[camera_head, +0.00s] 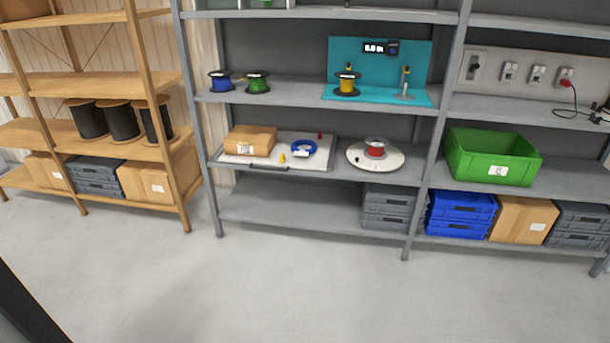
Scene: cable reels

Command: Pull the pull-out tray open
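The pull-out tray (232,158) is a flat pale board on the middle shelf of the grey rack. A dark bar handle (269,168) sits at its front edge. On the tray are a cardboard box (250,139), a blue cable coil (303,148), a small yellow piece (282,158) and a small red piece (319,136). The tray's front edge lies about level with the shelf's front edge. Neither of my grippers shows in the head view.
Right of the tray, a red reel (375,148) sits on a round white turntable (393,160). A green crate (492,156) stands farther right. Blue, green and yellow reels stand on the shelf above. The grey floor (300,285) in front of the rack is clear.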

